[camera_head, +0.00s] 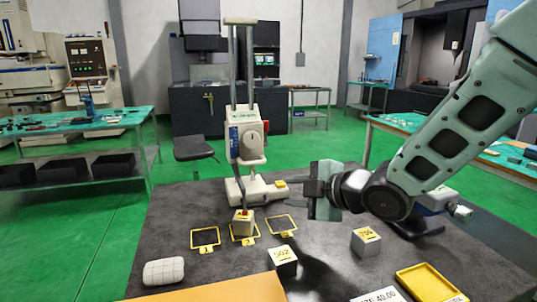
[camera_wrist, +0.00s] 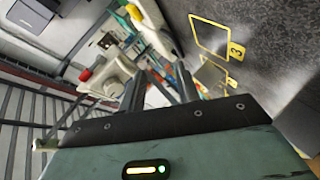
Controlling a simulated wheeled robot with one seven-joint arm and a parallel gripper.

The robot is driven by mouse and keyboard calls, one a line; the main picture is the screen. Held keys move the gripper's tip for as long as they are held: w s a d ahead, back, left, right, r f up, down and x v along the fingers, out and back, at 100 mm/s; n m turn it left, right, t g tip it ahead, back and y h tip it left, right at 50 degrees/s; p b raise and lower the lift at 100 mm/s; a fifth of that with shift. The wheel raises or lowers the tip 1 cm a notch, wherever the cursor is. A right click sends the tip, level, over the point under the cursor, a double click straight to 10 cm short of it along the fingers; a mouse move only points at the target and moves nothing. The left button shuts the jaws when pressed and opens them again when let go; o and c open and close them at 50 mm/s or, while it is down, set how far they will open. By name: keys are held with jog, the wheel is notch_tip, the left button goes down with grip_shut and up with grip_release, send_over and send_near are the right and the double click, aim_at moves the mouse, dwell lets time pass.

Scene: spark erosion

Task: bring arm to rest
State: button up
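My gripper (camera_head: 308,188) is raised above the dark table at the end of my pale green arm, which comes in from the upper right. It is right of the white measuring stand. In the wrist view its two dark fingers (camera_wrist: 160,88) stand apart with nothing between them, so it is open and empty. A small block with a red top (camera_head: 243,222) stands at the yellow frame marked 2. A grey block marked 502 (camera_head: 283,262) and another grey block (camera_head: 366,242) with a yellow label stand on the table, apart from my gripper.
The measuring stand (camera_head: 247,140) rises at the table's back. Yellow frames 1 (camera_head: 205,237) and 3 (camera_head: 281,225) look empty. A yellow tray (camera_head: 428,285) lies front right, a white gridded block (camera_head: 163,271) front left. Green floor is open at left.

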jog(key=s+d+m+g+h+p, duration=0.1)
jog(key=s+m+h, duration=0.1)
jog(key=s, duration=0.3)
jog(key=s+d+m+g+h+p, duration=0.1)
jog(key=s+m+g+h, duration=0.1)
jog(key=s, duration=0.3)
jog(key=s+d+f+m+g+h+p, duration=0.1)
jog(key=s+m, duration=0.3)
jog(key=s, duration=0.1)
jog(key=shift+s+d+f+m+g+h, duration=0.1)
jog(key=shift+s+d+m+g+h, duration=0.1)
jog(key=shift+d+m+g+h, duration=0.15)
jog(key=s+d+m+g+h, duration=0.1)
jog(key=s+d+m+g, duration=0.1)
jog(key=s, duration=0.5)
jog(key=s+d+m+g+h+p, duration=0.1)
jog(key=s+d+m+g+h, duration=0.1)
jog(key=s, duration=0.6)
jog(key=shift+d+r+m+g, duration=0.15)
jog(key=shift+r+m+g, duration=0.1)
jog(key=shift+m+g, duration=0.25)
